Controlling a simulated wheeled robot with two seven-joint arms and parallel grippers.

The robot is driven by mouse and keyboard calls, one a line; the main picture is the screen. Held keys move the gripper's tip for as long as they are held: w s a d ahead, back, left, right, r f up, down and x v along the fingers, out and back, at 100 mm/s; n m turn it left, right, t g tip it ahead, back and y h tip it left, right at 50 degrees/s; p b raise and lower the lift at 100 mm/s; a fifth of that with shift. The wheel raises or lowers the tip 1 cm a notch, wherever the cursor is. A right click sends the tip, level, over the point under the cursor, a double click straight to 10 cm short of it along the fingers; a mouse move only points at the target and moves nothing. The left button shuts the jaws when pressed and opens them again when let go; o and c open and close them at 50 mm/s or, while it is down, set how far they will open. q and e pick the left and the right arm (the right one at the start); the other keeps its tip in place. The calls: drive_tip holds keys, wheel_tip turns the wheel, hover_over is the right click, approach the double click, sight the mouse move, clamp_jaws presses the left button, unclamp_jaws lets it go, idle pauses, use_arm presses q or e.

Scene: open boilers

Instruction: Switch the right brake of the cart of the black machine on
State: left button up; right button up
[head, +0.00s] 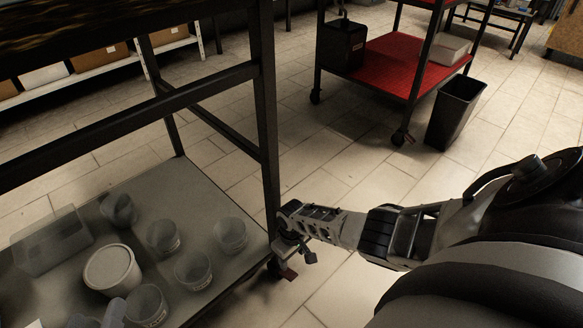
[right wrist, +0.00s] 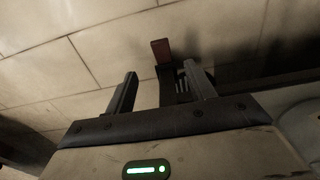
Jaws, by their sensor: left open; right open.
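A black-framed cart (head: 262,120) with a grey lower shelf fills the left of the head view. What stands on its top is out of view. At its near right corner, low by the wheel, a reddish-brown brake tab (head: 288,274) shows. My right gripper (head: 294,246) is beside that corner post, just above the tab, open. In the right wrist view a red-brown brake tab (right wrist: 161,50) on a dark stem lies ahead of the open fingers (right wrist: 160,80), close to the right finger. Whether they touch is unclear. My left gripper is not in view.
Several clear tubs and a white-lidded tub (head: 112,270) stand on the shelf. A second cart with a red shelf (head: 398,66) on casters stands behind, with a black bin (head: 455,112) beside it. Tiled floor (head: 320,165) between is clear.

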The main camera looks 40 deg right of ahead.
drive_tip(key=b, duration=0.3)
hover_over(292, 276)
wheel_tip(292, 276, down, 5)
drive_tip(key=shift+r, duration=0.1)
wheel_tip(292, 276, down, 4)
drive_tip(key=b, duration=0.2)
drive_tip(key=shift+r+b, duration=0.25)
drive_tip(key=shift+b, duration=0.05)
wheel_tip(292, 276, down, 3)
drive_tip(key=b, duration=0.2)
drive_tip(key=shift+b, duration=0.3)
use_arm(q)
wheel_tip(292, 276, up, 12)
drive_tip(key=m+t+h, duration=0.5)
drive_tip(key=m+h, duration=0.3)
drive_tip(key=m, duration=0.2)
drive_tip(key=shift+w+h, duration=0.3)
drive_tip(key=shift+h, duration=0.1)
use_arm(e)
drive_tip(key=c, duration=1)
